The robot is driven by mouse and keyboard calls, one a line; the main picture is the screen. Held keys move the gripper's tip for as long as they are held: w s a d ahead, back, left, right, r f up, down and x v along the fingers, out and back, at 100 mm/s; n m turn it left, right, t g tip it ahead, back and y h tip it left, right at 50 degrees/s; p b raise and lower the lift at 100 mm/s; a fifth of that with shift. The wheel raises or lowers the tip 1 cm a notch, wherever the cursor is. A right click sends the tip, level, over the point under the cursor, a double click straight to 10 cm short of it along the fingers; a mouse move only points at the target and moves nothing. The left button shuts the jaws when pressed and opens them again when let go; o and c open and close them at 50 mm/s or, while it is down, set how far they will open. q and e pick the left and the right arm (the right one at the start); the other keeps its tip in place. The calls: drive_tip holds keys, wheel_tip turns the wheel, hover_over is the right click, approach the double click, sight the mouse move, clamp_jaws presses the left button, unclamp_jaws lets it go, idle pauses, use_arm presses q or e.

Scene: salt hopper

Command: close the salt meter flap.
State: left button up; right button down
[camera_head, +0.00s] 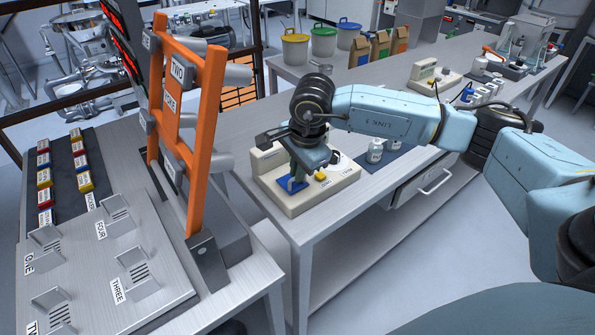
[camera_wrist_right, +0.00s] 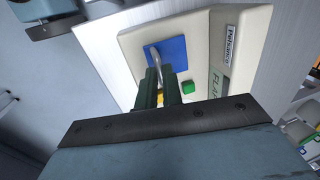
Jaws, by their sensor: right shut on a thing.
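The salt meter (camera_head: 335,180) is a beige box on the bench, with a blue flap (camera_head: 288,187) on its front left and a yellow button (camera_head: 321,177). In the right wrist view, the blue flap (camera_wrist_right: 172,48) carries a thin metal handle (camera_wrist_right: 155,57), and a green button (camera_wrist_right: 188,88) sits beside it near a label reading "FLAP". My right gripper (camera_head: 297,178) reaches down over the meter. In the wrist view its dark fingers (camera_wrist_right: 160,76) are shut on the handle. They hide part of the meter. How far the flap stands open is hard to tell. My left gripper is out of view.
An orange frame (camera_head: 207,130) stands left of the meter. Another beige device (camera_head: 437,75) is farther back on the bench. Bare bench top (camera_head: 310,225) shows in front of the meter.

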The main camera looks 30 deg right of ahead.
drive_tip(key=c, duration=1.5)
unclamp_jaws()
drive_tip(key=shift+c, duration=0.2)
drive_tip(key=v, duration=1.3)
drive_tip(key=shift+r, duration=0.2)
drive_tip(key=shift+s, duration=0.1)
